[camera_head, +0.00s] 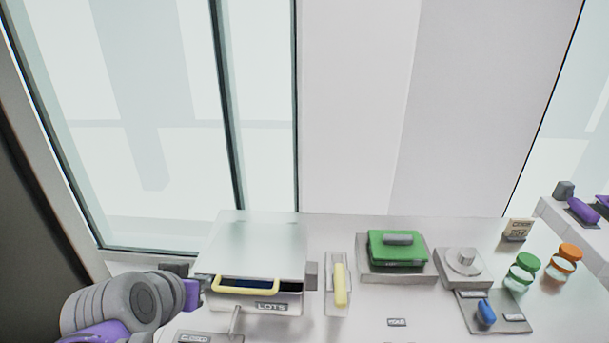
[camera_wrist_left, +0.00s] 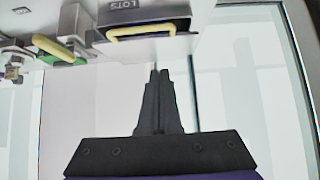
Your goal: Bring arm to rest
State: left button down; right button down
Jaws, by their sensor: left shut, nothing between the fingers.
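My left arm comes in from the lower left of the head view. Its grey wrist and purple parts lie left of the white box (camera_head: 252,240) with the yellow handle (camera_head: 245,287) and LOTS label. The left gripper is mostly hidden in the head view. The left wrist view shows its dark fingers (camera_wrist_left: 158,72) shut together, with nothing between them. The box's yellow handle (camera_wrist_left: 140,30) appears beyond the fingertips in that view, apart from them. The box front is partly open, with something dark blue inside. My right gripper is not in view.
The white table (camera_head: 370,330) holds a yellow-handled lever (camera_head: 340,285), a green case (camera_head: 397,250), a dial (camera_head: 464,262), a blue knob (camera_head: 486,313) and jars with green (camera_head: 527,262) and orange (camera_head: 570,252) lids. Glass panes and a wall stand behind.

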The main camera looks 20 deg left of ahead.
pick_arm(q)
jog(key=s+d+f+m+g, duration=0.1)
jog(key=s+d+f, duration=0.1)
jog(key=f, duration=0.5)
jog(key=s+d+f+g+h, duration=0.1)
jog(key=s+d+f, duration=0.1)
jog(key=d+f, duration=0.3)
jog(key=s+d+f+m+g+h, duration=0.1)
jog(key=d+f, duration=0.3)
jog(key=f, duration=0.7)
jog(key=shift+s+d+f+m+g+p, duration=0.1)
jog(key=shift+s+d+m+g+p, duration=0.15)
jog(key=shift+s+m+g+p, duration=0.15)
